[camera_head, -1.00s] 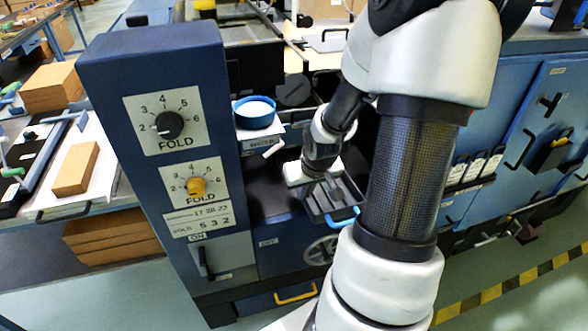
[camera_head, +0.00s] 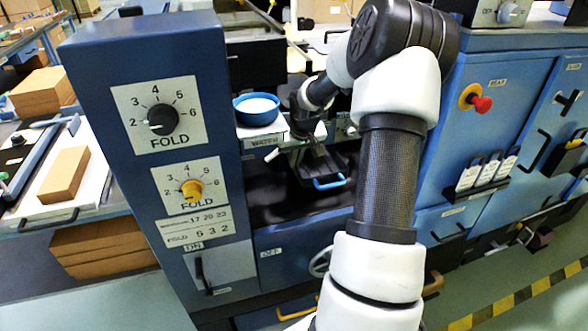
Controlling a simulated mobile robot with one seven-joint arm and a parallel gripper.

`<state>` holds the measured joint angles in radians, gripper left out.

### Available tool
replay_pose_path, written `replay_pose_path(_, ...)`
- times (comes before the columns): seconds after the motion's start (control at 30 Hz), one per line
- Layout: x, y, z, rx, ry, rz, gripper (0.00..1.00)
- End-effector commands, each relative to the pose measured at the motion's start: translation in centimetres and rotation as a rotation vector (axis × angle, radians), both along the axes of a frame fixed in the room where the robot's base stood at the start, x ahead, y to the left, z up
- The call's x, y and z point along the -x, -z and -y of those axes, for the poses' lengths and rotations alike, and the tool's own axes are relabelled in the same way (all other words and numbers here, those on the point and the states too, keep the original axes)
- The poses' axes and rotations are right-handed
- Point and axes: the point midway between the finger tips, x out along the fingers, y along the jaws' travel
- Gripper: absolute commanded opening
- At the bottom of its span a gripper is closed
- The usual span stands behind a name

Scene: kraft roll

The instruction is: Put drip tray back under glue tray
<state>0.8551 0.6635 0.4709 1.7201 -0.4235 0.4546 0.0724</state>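The drip tray appears to be the shallow dark tray (camera_head: 318,165) with a blue front handle (camera_head: 328,183). It sits in the dark bay of the blue machine, to the right of the fold-dial column. My gripper (camera_head: 308,143) is over the back part of this tray, reaching down from my arm. Its fingers are dark and small against the dark bay, so I cannot tell whether they grip the tray or are apart. I cannot make out the glue tray; my arm and the shadow hide much of the bay.
A blue bowl (camera_head: 256,107) stands on a ledge above a WATER label, left of my gripper. The tall dial column (camera_head: 160,150) borders the bay on the left. A red button (camera_head: 480,103) is on the right panel. Dark open space lies below the tray.

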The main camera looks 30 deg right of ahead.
Motion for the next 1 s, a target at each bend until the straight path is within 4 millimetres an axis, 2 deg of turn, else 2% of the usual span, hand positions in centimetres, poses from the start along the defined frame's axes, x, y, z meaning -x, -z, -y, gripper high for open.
replay_pose_path(0.2, -1.6, 0.1, 0.4, 0.001, -0.001, 0.001, 0.00)
replay_pose_path(0.4, -1.3, 3.4, 0.4, 0.000, -0.001, -0.001, 0.00)
replay_pose_path(0.8, -1.3, 3.9, 0.3, 0.002, -0.001, 0.001, 0.00)
replay_pose_path(0.93, -1.3, 3.8, 0.3, 0.000, -0.001, 0.000, 0.21)
replay_pose_path(1.0, -1.3, 3.8, 0.3, 0.000, -0.001, 0.000, 0.21)
